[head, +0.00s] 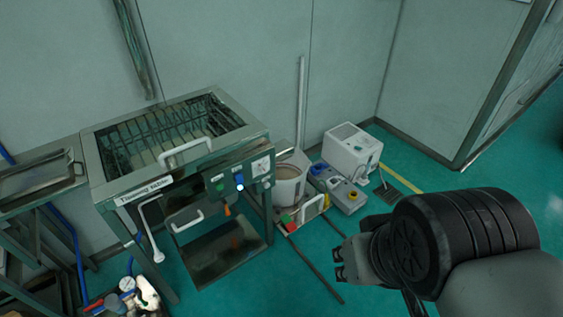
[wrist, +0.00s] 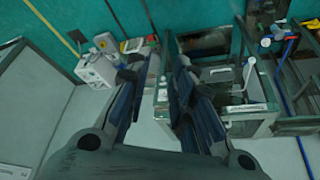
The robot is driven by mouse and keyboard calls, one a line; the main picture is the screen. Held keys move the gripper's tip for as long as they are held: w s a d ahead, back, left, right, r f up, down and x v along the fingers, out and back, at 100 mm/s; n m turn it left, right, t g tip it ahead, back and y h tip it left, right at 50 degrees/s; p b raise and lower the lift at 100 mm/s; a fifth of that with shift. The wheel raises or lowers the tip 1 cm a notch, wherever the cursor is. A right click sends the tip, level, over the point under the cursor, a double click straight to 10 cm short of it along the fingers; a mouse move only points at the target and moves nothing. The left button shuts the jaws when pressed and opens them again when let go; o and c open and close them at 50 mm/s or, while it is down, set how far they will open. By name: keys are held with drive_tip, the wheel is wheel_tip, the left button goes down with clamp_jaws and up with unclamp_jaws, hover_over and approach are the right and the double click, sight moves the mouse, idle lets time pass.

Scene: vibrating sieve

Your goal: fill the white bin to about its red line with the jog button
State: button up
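The sieve machine (head: 125,190) stands at the left in the head view, with a control panel (head: 240,178) on its front right corner. The panel carries a green button (head: 220,187), a lit blue button (head: 240,187) and an orange-red knob (head: 227,211); labels are too small to tell which is the jog button. A round white bin (head: 289,190) stands on the floor just right of the panel, with beige content visible inside. I cannot make out its red line. My gripper (head: 339,264) is in the air at the lower right, apart from the panel. Its fingers (wrist: 160,62) are spread and empty in the wrist view.
A white box-shaped device (head: 352,150) and a grey-blue case (head: 345,195) stand right of the bin. A tall pole (head: 301,100) rises behind it. A side table (head: 35,180) is at the far left.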

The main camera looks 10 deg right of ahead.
clamp_jaws()
idle(1.2)
